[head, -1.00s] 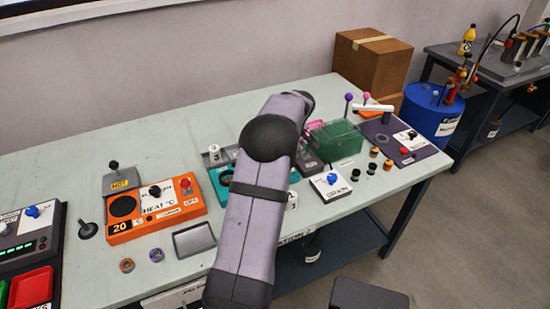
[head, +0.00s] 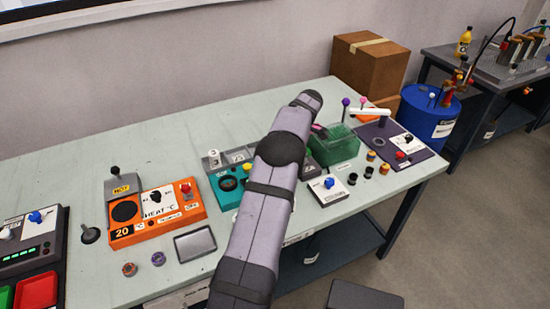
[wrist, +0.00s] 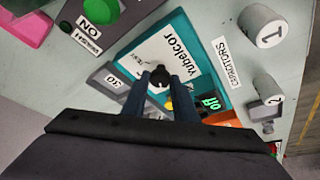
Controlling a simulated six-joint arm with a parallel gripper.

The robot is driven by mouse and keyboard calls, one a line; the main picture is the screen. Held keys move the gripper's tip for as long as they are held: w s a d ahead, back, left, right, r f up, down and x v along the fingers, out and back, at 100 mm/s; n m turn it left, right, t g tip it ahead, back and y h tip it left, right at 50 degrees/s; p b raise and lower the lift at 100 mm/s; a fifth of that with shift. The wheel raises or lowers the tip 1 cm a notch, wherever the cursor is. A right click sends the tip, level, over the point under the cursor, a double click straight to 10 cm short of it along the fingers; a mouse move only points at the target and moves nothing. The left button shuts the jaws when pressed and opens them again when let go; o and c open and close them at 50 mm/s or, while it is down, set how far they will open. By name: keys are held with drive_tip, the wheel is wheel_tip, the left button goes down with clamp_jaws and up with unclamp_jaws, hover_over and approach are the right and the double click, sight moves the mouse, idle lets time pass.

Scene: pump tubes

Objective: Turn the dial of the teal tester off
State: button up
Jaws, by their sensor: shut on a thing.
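The teal tester (wrist: 212,75) fills the middle of the wrist view, with a white label panel and a small green lit display (wrist: 210,102) whose letters look like "off". Its dark round dial (wrist: 159,79) lies between the two dark blue fingertips of my gripper (wrist: 160,86). My gripper is shut on the dial, with a finger on each side. My arm hides the rest, including the dial and my gripper.
A grey block with a green button (wrist: 99,11) is at the upper left in the wrist view. The orange heater (head: 155,212) and green rack (head: 335,150) flank the tester.

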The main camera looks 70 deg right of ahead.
drive_tip(key=o, duration=1)
drive_tip(key=shift+r, duration=0.1)
drive_tip(key=shift+b+v, duration=0.35)
drive_tip(key=shift+v, duration=3.25)
drive_tip(key=shift+s, duration=0.1)
